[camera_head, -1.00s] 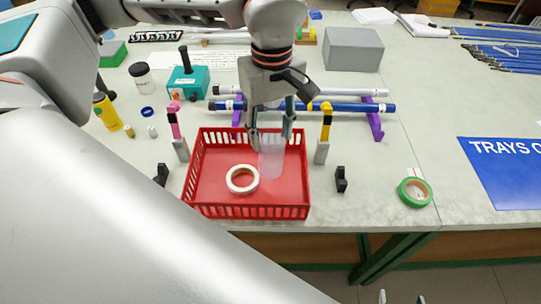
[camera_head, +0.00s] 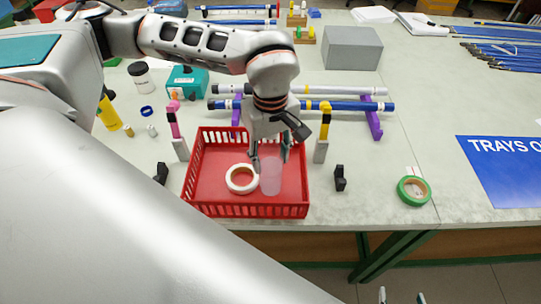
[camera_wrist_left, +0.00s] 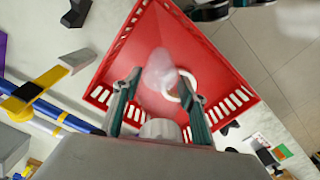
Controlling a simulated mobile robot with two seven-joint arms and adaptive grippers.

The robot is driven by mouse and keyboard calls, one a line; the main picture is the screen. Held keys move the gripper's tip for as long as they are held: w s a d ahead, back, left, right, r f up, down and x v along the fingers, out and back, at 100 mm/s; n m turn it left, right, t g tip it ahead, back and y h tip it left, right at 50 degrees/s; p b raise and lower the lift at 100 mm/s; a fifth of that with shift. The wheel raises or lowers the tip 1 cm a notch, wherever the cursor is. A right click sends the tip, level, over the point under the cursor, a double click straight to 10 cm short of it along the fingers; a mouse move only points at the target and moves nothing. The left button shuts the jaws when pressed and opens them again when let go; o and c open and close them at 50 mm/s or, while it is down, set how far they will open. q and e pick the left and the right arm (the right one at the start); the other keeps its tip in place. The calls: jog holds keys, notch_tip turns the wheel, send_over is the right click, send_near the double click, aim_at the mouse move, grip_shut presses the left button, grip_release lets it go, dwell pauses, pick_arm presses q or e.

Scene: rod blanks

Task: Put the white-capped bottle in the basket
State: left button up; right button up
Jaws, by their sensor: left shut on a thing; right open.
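The red basket (camera_head: 196,175) stands on the table near its front edge. My left gripper (camera_head: 270,158) points down over the basket, shut on a translucent bottle (camera_head: 270,180). In the left wrist view the bottle's clear body (camera_wrist_left: 158,68) shows beyond the fingers, and its white cap (camera_wrist_left: 160,128) lies between them near the palm. The bottle hangs roughly upright inside the basket's outline; whether it touches the floor is unclear. My right gripper (camera_head: 402,297) is open at the bottom edge, with only its fingertips visible.
A white tape ring (camera_head: 242,180) lies in the basket beside the bottle. Blue and white rods (camera_head: 350,106) rest on purple stands behind it. Yellow and pink clamps flank the basket. A green tape roll (camera_head: 414,191) and black-lidded jar (camera_head: 142,77) stand apart.

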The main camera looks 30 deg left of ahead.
pick_arm(q)
jog(key=shift+f, duration=0.15)
jog(key=o, duration=1.4)
jog(key=shift+c, duration=0.2)
notch_tip(320, 180, up, 12)
jog(key=shift+r, duration=0.25)
